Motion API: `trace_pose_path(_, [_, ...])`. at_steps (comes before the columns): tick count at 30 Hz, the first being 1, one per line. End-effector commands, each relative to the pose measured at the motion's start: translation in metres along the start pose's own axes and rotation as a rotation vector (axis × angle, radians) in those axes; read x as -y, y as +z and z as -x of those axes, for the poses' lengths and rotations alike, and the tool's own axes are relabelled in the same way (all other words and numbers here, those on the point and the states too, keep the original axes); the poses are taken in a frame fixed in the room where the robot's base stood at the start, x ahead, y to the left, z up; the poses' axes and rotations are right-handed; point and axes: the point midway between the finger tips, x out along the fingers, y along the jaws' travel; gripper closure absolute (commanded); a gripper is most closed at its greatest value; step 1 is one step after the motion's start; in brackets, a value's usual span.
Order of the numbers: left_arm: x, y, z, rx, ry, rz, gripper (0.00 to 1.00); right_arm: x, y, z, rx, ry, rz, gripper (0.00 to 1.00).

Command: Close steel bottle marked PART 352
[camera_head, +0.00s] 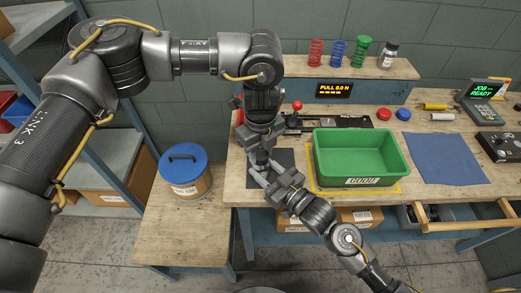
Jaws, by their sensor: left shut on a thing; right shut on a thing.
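No PART 352 marking is readable.
A green GOOD bin (361,181) stands right of the grippers, with a blue cloth (447,158) beyond. A red-knobbed lever device (297,119) is behind them. Red, blue and green springs (338,53) stand on the shelf.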

Motion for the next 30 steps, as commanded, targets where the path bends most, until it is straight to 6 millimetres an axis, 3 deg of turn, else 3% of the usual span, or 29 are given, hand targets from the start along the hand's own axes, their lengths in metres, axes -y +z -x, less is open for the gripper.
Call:
trace_pose_path(24, [-0.0004, -0.0008, -0.0010, 0.000, 0.001, -2.160, 0.90, 0.0005, 0.0002, 0.0001, 0.001, -0.001, 0.000, 1.00])
trace_pose_path(30, [-0.0009, -0.0009, -0.0012, -0.002, 0.000, -2.593, 0.90, 0.0004, 0.0003, 0.0001, 0.001, -0.001, 0.000, 1.00])
